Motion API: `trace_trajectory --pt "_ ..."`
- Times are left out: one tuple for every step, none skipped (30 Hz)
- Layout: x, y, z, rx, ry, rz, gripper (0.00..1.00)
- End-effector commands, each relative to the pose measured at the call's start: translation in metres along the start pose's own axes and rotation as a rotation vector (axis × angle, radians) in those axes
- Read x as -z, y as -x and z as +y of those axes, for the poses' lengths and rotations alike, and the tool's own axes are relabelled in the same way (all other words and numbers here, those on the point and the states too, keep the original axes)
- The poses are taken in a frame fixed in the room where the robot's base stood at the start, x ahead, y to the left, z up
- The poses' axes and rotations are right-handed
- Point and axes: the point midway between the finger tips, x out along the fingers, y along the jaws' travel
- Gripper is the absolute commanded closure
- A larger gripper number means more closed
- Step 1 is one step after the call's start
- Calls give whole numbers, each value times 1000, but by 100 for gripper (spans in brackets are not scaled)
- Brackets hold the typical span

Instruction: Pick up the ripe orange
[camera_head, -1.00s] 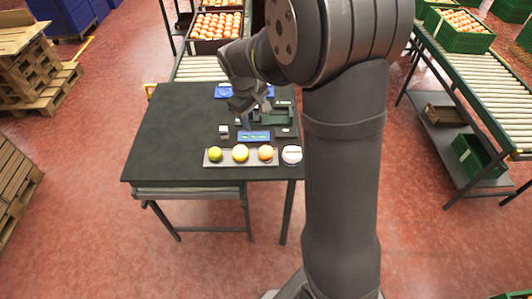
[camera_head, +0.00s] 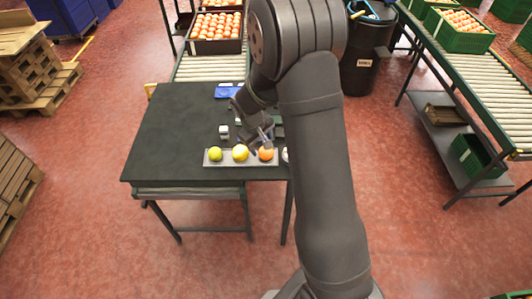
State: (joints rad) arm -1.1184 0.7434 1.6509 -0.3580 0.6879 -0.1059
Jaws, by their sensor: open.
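A small white block (camera_head: 224,132) stands behind the tray and a blue item (camera_head: 229,91) lies at the table's back edge. A white round item (camera_head: 285,155) is mostly hidden by my arm. The table's left half (camera_head: 170,135) is clear.

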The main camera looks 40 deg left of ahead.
Motion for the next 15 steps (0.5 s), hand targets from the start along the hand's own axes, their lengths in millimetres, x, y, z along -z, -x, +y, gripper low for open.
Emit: trace_trajectory --pt "-1 -3 0 0 0 -1 40" --pt "-1 -6 0 1 0 -2 40" --pt "-2 -11 0 1 0 -4 40" --pt "-3 -16 0 1 0 -4 40" --pt "-4 -20 1 1 0 -4 40" --pt "-5 -27 1 1 0 -5 40" --pt "-6 -32 2 1 -1 -5 40" --pt "-5 -36 2 1 -1 -3 40" --pt "-5 -41 2 1 -1 -3 40" --pt "-5 -44 2 1 -1 -3 40" --pt "-5 -46 2 1 -1 -3 40" --pt "-5 -49 2 0 0 -2 40" --pt "-4 -50 2 0 0 -1 40" --pt "-4 -52 2 0 0 -1 40" --pt "-4 -52 2 0 0 -1 40"
